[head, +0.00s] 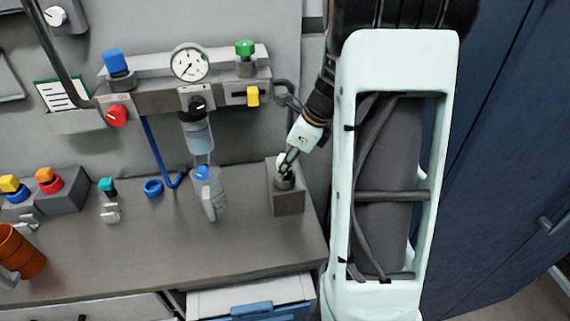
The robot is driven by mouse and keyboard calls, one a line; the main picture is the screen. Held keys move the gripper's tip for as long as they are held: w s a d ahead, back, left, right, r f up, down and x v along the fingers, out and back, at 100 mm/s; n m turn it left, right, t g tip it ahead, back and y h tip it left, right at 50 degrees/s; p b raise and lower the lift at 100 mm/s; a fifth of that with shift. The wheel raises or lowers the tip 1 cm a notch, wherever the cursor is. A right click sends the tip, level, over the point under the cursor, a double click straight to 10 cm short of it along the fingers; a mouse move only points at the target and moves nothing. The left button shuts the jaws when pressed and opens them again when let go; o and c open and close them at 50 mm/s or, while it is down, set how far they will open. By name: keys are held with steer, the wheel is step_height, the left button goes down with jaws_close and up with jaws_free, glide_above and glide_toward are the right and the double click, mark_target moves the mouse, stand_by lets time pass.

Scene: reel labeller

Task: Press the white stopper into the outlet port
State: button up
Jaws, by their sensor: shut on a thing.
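My gripper (286,166) is at the right end of the bench, over a grey block (288,203). It is shut on a small white piece, which looks like the white stopper (281,160). The fingers hide much of it. A dark round fitting (284,182) stands on top of the block, just below the fingertips. I cannot tell whether the stopper touches this fitting. No outlet port is clearly marked. The manifold (150,98) on the back panel has a pipe (290,96) at its right end, beside my wrist.
The front middle bench is clear.

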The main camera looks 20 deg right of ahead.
steer(key=shift+s+f, duration=0.25)
steer(key=shift+f, duration=0.1)
steer(key=o, duration=1.2)
steer(key=shift+f, duration=0.15)
steer(key=shift+w+r, duration=0.1)
steer(key=shift+r, duration=0.1)
steer(key=shift+d+r, duration=0.15)
steer(key=shift+r, duration=0.15)
steer(key=v, duration=1.1)
steer(key=shift+r, duration=0.2)
